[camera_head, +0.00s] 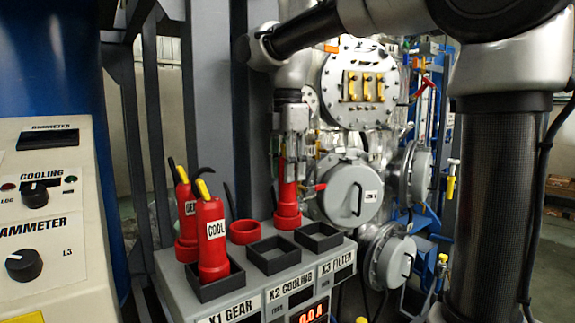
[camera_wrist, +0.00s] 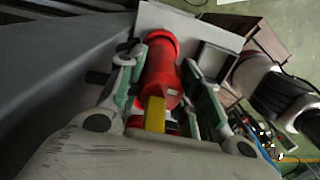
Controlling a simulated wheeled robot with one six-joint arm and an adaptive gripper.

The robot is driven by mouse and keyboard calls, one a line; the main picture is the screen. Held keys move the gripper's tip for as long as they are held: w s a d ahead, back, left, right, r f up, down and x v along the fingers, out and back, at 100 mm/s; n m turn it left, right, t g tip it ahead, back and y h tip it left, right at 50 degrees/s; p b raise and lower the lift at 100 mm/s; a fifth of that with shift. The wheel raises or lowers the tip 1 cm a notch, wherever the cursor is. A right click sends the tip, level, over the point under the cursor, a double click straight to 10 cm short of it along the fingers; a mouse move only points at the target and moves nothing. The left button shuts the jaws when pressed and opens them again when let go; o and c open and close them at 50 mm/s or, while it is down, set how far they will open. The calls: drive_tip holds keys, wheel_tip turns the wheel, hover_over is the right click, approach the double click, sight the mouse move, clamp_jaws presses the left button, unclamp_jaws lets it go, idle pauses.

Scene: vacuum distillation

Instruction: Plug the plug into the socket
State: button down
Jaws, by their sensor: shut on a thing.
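My gripper (camera_head: 290,150) points down and is shut on a red plug (camera_head: 287,192) above the back right of the grey socket box (camera_head: 175,275). The plug is upright; its wide lower end is near the box's rear edge, and I cannot tell whether it touches. In the wrist view my gripper's fingers (camera_wrist: 163,80) close on both sides of the red plug (camera_wrist: 160,62), with a yellow part at its near end. An empty red ring socket (camera_head: 245,232) lies between.
Two black square frames, the middle one (camera_head: 272,255) and the right one (camera_head: 319,237), are empty. The box reads X1 GEAR, X2 COOLING, X3 FILTER. An ammeter console (camera_head: 45,220) stands left. Steel vessels (camera_head: 352,190) and pipes stand close behind my gripper.

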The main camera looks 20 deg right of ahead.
drive_tip(key=shift+f, duration=1.05)
drive_tip(key=c, duration=0.9)
unclamp_jaws()
drive_tip(key=shift+r, duration=0.1)
wheel_tip(320, 180, up, 12)
drive_tip(key=shift+f, duration=0.1)
